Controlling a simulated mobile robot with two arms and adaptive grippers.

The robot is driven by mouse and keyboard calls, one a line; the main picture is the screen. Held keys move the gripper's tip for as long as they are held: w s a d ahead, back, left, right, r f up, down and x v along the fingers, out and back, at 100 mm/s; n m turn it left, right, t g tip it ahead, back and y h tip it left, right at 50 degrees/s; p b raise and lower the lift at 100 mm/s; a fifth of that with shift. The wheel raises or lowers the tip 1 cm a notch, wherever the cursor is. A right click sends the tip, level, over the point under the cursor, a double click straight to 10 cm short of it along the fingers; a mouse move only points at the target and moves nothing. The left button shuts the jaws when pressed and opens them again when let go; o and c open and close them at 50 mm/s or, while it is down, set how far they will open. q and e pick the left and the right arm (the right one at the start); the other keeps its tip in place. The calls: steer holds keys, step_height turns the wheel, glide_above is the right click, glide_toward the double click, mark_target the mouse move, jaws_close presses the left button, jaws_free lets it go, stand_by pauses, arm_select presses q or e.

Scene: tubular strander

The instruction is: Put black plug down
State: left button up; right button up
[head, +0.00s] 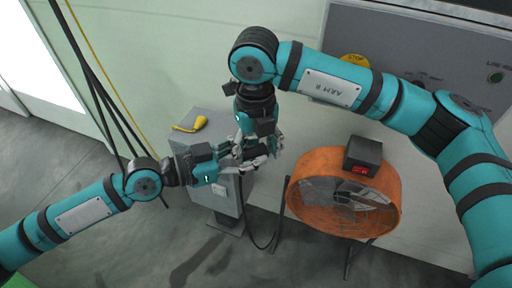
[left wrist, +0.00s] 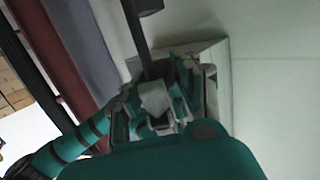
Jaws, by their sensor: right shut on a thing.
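My right gripper (head: 268,150) reaches down from the arm marked ARM B and is shut, with its fingers close against those of my left gripper (head: 238,163). The black plug is not clearly seen; the fingers hide it. A black cable (head: 250,238) hangs from just below the two grippers, loops near the floor and rises toward the fan. My left gripper comes in from the left, above the grey pedestal (head: 232,208). In the left wrist view, a pale block (left wrist: 153,98) shows among the fingers, below a dark bar; whether the left fingers are open is unclear.
A yellow object (head: 190,124) lies on the pedestal top. An orange fan (head: 310,208) with a black switch box (head: 363,152) stands to the right. A grey control panel (head: 420,45) is behind. Dark cables (head: 92,85) hang at left.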

arm_select(q)
steer(key=o, duration=0.5)
steer(key=shift+o, duration=0.2)
